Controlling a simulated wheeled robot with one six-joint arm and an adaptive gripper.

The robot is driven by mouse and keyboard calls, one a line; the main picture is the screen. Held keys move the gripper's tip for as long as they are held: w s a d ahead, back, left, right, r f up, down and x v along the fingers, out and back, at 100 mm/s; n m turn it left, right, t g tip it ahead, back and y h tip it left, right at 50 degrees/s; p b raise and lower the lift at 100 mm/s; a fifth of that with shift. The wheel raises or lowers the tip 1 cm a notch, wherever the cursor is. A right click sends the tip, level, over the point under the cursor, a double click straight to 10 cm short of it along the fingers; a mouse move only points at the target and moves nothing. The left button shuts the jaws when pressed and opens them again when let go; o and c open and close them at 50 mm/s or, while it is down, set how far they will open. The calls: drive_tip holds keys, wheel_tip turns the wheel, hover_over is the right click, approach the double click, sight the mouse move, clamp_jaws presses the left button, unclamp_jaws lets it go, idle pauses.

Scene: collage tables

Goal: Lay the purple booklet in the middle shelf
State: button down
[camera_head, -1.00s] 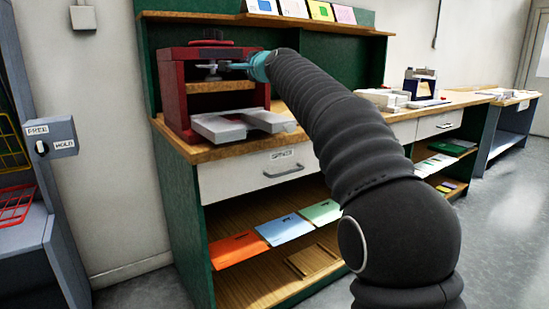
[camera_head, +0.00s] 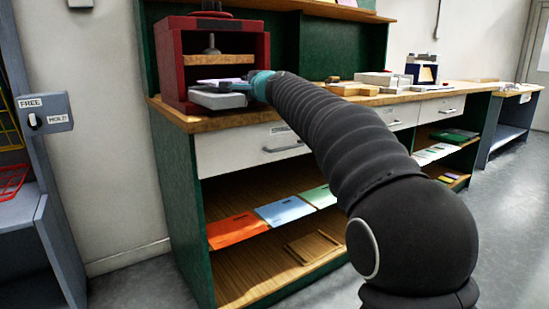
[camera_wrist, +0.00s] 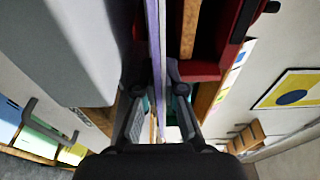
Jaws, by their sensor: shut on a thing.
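The purple booklet (camera_head: 219,82) shows as a thin, pale purple sheet inside the red press frame (camera_head: 176,65), just above a light grey tray (camera_head: 218,99) and below a wooden board (camera_head: 220,60). In the wrist view the purple booklet (camera_wrist: 155,45) is seen edge-on, a narrow strip running between my fingers. My gripper (camera_wrist: 160,95) is shut on it; in the head view my gripper (camera_head: 250,84) is at the press's front right. Whether the booklet touches the tray is unclear.
A white drawer (camera_head: 235,150) with a handle is below the press. Wooden pieces (camera_head: 348,89) and white stacks (camera_head: 385,79) lie on the bench to the right. More shelves with booklets (camera_head: 455,135) are further right. A switch box (camera_head: 45,112) stands at left.

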drive_tip(key=shift+f, duration=0.6)
drive_tip(key=shift+r, duration=0.1)
drive_tip(key=shift+r+p, duration=4.6)
drive_tip(key=shift+r, duration=3.85)
wheel_tip(320, 180, down, 19)
drive_tip(key=b, duration=1.1)
drive_tip(key=b+v, duration=0.3)
drive_tip(key=v, duration=1)
drive_tip(key=shift+r, duration=0.35)
drive_tip(key=shift+s, duration=0.15)
